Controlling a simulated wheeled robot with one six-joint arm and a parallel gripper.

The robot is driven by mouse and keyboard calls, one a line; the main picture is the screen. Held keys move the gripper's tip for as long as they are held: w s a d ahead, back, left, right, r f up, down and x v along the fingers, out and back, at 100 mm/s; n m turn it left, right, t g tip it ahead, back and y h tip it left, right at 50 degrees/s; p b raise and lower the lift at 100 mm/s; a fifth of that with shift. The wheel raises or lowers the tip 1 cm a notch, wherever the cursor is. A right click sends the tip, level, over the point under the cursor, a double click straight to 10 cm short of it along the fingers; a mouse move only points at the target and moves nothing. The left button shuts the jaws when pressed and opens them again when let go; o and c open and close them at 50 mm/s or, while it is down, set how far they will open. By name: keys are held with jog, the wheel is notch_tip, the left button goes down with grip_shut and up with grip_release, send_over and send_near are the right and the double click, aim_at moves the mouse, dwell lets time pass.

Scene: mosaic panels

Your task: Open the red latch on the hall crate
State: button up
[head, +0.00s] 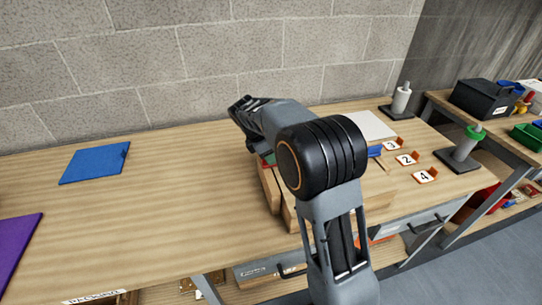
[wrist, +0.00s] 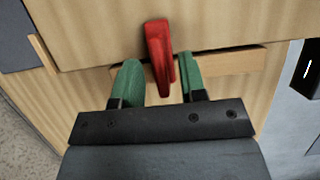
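The red latch (wrist: 157,50) is in the middle of the wrist view, on the face of a light wooden crate (wrist: 235,22). It hangs down across the crate's lower edge, with its narrow end between my fingers. My gripper (wrist: 160,60) is open, one green fingertip on each side of the latch. In the head view the crate (head: 268,190) stands on the bench, mostly hidden behind my arm; the latch cannot be made out clearly there.
The wooden bench (head: 190,200) is clear left of the crate, apart from a blue mat (head: 95,162) and a purple mat (head: 15,245). Numbered orange holders (head: 407,159) and a green-topped post (head: 468,140) stand to the right. A block wall (head: 150,60) runs behind.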

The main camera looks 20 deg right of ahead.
jog(key=shift+d+f, duration=0.2)
jog(key=shift+f, duration=0.35)
jog(key=c, duration=0.6)
jog(key=shift+c, duration=0.2)
